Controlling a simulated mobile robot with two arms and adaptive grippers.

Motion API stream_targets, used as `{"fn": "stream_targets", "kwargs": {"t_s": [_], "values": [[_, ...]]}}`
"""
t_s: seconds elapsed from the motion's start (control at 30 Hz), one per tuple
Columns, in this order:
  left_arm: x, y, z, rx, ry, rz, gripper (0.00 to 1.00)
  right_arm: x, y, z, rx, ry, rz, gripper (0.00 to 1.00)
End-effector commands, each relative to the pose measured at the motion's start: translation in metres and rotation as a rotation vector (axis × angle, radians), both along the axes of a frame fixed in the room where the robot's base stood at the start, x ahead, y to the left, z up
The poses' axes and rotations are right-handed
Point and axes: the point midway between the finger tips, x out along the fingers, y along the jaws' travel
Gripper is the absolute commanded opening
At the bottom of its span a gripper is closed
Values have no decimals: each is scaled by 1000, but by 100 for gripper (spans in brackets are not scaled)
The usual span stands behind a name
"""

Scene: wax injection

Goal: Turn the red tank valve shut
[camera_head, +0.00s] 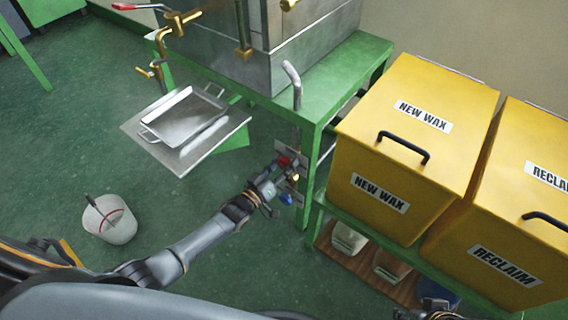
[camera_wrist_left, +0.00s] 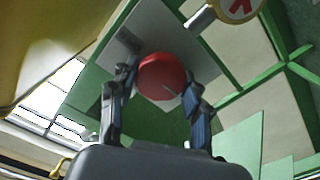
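A round red knob (camera_wrist_left: 162,77) sits in front of a grey panel (camera_wrist_left: 160,30) in the left wrist view. In the head view the red knob (camera_head: 284,161) shows small on the panel by the green table's leg. My left gripper (camera_head: 277,172) reaches it, and its two fingers (camera_wrist_left: 160,95) stand apart on either side of the knob. I cannot tell whether the fingertips touch it. A blue knob (camera_head: 286,199) is just below. Part of my right arm's end shows at the bottom right edge.
A steel tank (camera_head: 235,50) stands on the green table (camera_head: 340,65). Yellow bins labelled NEW WAX (camera_head: 440,85) and RECLAIM (camera_head: 530,165) stand at the right. A metal tray (camera_head: 185,117) and a white bucket (camera_head: 110,220) are at the left. The green floor between is clear.

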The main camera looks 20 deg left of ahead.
Motion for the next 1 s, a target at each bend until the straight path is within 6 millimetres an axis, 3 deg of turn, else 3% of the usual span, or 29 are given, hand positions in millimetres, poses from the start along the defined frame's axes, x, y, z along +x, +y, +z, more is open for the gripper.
{"fn": "stream_targets", "kwargs": {"t_s": [0.03,0.1,0.5,1.0], "values": [[-1,0,-1,0,3,1,59,0,0,0,0,0,0,40],[-1,0,-1,1,2,0,71,0,0,0,0,0,0,40],[-6,2,0,2,-1,0,71,1,0,1,1,-4,-2,40],[-95,34,-1,2,3,0,71,0,0,0,0,-1,-1,40]]}}
